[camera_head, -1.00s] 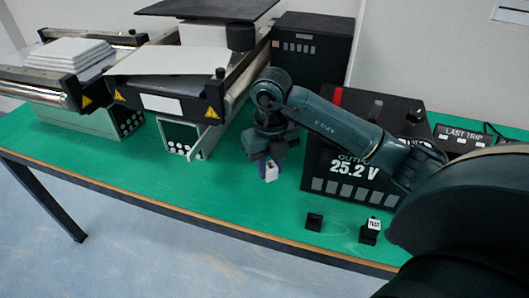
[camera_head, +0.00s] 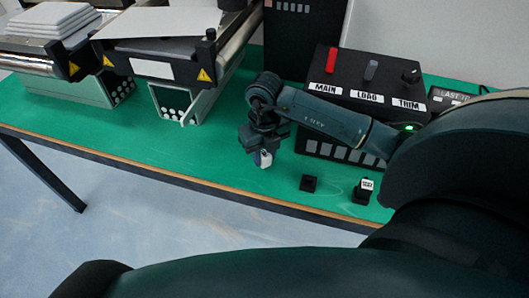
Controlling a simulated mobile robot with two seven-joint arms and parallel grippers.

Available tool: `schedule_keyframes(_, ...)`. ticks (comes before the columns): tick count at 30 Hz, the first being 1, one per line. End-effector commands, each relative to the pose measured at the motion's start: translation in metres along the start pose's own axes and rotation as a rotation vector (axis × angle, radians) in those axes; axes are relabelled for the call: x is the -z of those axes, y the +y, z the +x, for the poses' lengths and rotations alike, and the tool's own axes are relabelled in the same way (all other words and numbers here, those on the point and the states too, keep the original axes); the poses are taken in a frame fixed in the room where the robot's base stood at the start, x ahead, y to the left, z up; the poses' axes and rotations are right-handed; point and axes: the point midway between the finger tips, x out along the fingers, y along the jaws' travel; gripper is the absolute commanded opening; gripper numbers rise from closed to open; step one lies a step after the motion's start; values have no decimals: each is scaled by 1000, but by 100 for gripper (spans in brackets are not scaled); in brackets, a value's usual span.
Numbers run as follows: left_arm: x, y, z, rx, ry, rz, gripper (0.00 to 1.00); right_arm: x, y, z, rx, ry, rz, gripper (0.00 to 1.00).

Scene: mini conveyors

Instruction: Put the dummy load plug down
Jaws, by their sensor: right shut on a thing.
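My right gripper (camera_head: 263,152) is over the green table, left of the power supply box. Whether the plug touches the table is hard to tell. My left gripper is not in view.
The black supply box (camera_head: 350,85) with MAIN, LOAD and TRIM controls stands behind. Two mini conveyors (camera_head: 170,68) stand at left. Table is clear in front of them.

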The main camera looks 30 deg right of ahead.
Motion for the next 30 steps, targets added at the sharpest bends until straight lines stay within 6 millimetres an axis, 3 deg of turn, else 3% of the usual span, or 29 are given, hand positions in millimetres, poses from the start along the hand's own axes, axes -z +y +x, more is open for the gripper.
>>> schedule_keyframes(8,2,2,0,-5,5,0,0,0,0,0,0,0,1,48)
schedule_keyframes(19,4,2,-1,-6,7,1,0,-1,0,-8,1,-2,0,48)
schedule_keyframes(30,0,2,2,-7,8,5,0,-1,0,-83,0,-5,-1,48)
